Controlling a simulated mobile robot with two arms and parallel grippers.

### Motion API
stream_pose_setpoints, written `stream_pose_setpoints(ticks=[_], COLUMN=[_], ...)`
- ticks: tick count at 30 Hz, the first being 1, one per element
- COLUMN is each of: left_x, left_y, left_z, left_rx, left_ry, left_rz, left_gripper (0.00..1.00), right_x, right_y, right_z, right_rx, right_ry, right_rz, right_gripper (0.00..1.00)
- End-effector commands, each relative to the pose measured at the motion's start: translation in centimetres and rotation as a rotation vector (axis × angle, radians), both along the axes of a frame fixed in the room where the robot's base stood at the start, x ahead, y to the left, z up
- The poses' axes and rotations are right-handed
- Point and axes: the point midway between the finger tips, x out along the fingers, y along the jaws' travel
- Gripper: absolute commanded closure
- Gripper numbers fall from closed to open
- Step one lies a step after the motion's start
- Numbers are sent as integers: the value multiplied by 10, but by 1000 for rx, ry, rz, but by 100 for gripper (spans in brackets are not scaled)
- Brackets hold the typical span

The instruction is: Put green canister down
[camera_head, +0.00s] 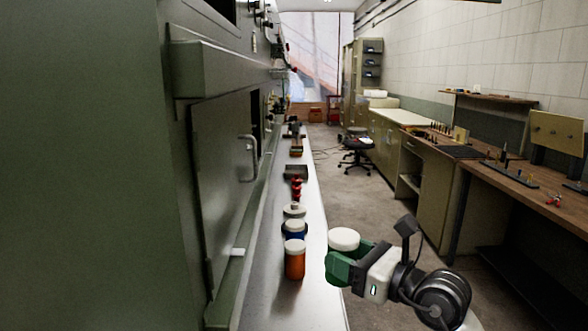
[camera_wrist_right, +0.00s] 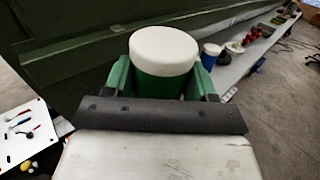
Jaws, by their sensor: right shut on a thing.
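The green canister with a white lid (camera_head: 343,240) is held upright in my right gripper (camera_head: 343,262), at the right edge of the long grey ledge (camera_head: 272,305). In the right wrist view the canister (camera_wrist_right: 163,65) sits between the two green fingers of my right gripper (camera_wrist_right: 162,80), which is shut on it. Its bottom is hidden, so I cannot tell whether it touches anything. My left gripper is not in view.
An orange canister (camera_head: 295,262) and a blue one (camera_head: 295,231), both white-lidded, stand on the ledge left of my right gripper. Red items (camera_head: 296,188) lie further along. A green panel wall (camera_head: 225,160) borders the ledge. The ledge front is bare.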

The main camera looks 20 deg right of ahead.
Motion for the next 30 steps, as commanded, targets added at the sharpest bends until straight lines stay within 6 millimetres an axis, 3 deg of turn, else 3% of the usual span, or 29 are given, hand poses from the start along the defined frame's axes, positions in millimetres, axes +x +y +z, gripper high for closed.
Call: stream_pose_setpoints(ticks=[3, 13, 24, 30], left_x=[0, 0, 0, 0], left_y=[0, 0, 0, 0], left_z=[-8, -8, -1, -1], left_rx=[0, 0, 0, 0], left_ry=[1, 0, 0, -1], left_rz=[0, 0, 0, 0], left_gripper=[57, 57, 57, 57], right_x=[-13, -17, 44, 67], right_y=[-7, -8, 40, 58], right_z=[-21, -32, -78, -96], right_rx=[-10, -18, -16, -17], right_ry=[2, 2, 4, 3], right_rz=[-36, -60, -59, -60], right_gripper=[71, 71, 71, 71])
